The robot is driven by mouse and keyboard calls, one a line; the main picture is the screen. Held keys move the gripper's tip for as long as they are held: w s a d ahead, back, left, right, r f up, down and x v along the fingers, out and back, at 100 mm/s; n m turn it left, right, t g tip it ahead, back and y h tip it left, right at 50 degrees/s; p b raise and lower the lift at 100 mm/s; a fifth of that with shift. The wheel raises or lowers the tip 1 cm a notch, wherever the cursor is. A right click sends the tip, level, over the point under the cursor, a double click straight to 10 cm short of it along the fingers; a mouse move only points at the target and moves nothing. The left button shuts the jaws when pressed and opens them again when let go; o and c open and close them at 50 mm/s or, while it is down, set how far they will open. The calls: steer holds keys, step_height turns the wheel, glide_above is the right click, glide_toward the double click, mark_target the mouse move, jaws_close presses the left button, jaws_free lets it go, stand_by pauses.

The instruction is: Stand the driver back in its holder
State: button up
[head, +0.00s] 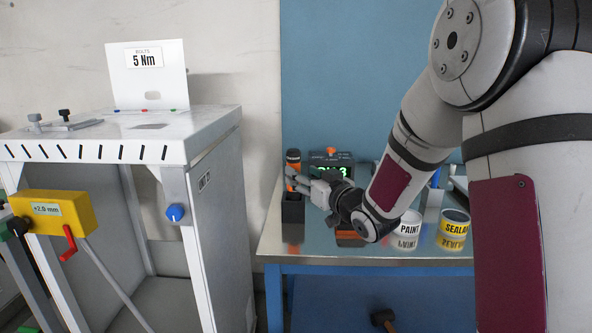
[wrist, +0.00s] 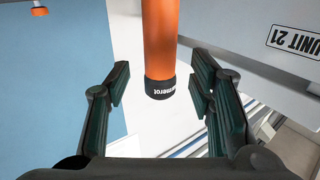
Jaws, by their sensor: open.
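The driver (head: 293,157), orange with a black cap, stands upright at the left end of the blue bench. Its lower end meets the top of the dark holder (head: 293,210) and appears to be in it; my fingers partly hide that spot. My gripper (head: 294,180) is at the driver's side, just above the holder. In the wrist view the driver's orange body (wrist: 160,40) and black cap lie between the spread fingers of my gripper (wrist: 160,82), with a gap on both sides. The holder does not show there.
A device with a green display (head: 330,168) stands behind my gripper. A paint tin (head: 408,228) and a sealant roll or tin (head: 455,228) stand right on the bench (head: 330,246). A white cabinet marked 5 Nm (head: 215,200) stands close on the left.

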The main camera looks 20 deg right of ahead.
steer(key=s+d+m+g+h, duration=0.35)
steer(key=s+g+h, duration=0.4)
steer(key=s, duration=1.45)
steer(key=s+a+f+g+y, duration=0.1)
steer(key=s+g, duration=0.3)
steer(key=s, duration=0.9)
steer(key=s+a+f+g+y, duration=0.1)
steer(key=s+a+g, duration=0.3)
steer(key=s, duration=0.9)
steer(key=shift+f+y, duration=0.35)
steer(key=shift+f, duration=0.15)
step_height(320, 180, up, 13)
steer(key=t+p, duration=0.2)
steer(key=p, duration=1)
steer(key=shift+d, duration=0.15)
steer(key=shift+w+r, duration=0.1)
